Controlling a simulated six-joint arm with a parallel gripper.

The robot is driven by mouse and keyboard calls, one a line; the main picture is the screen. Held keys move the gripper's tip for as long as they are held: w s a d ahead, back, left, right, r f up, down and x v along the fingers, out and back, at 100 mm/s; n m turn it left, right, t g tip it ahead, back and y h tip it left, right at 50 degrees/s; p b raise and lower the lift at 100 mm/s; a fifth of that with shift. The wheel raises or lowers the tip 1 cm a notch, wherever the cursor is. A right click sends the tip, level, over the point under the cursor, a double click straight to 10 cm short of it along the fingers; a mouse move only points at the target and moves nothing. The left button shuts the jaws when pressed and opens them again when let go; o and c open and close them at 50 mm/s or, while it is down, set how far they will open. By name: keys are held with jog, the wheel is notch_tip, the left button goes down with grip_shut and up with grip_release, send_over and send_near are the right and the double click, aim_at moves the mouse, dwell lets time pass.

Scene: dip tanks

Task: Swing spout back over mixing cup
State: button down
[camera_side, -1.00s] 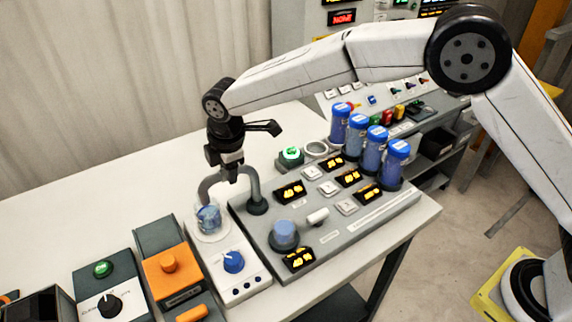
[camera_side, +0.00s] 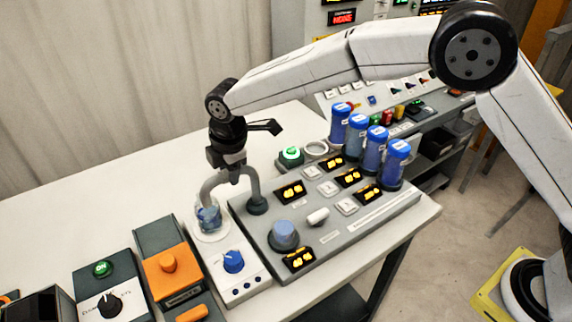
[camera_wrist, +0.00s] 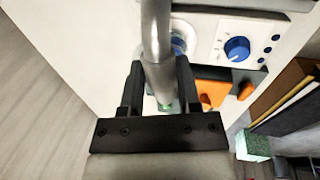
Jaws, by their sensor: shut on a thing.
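The grey curved spout (camera_side: 228,174) rises from a dark round base on the dosing panel and arches to the left. Its outlet end is over the mixing cup (camera_side: 209,217), a clear cup with blue contents on a white round pad. My gripper (camera_side: 232,172) is shut on the upper part of the spout. In the wrist view, my gripper's two black fingers (camera_wrist: 157,85) flank the spout tube (camera_wrist: 156,42), and the mixing cup (camera_wrist: 180,45) shows partly behind it. The tube hides part of the cup there.
The dosing panel (camera_side: 327,248) carries several blue bottles (camera_side: 373,150), amber displays and buttons. A white unit with a blue knob (camera_side: 233,262) sits in front of the cup. An orange-topped unit (camera_side: 167,265) stands to its left. The table is bare behind.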

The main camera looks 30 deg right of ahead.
jog(key=s+d+n+g+y, duration=0.2)
jog(key=s+d+n, duration=0.3)
jog(key=n, duration=1.2)
jog(key=shift+d, duration=0.6)
jog(key=shift+s, duration=0.1)
jog(key=shift+c, duration=1.6)
grip_release()
notch_tip(320, 180, up, 8)
jog(key=d, duration=0.1)
jog(key=shift+d+f, duration=0.15)
jog(key=shift+d, duration=0.1)
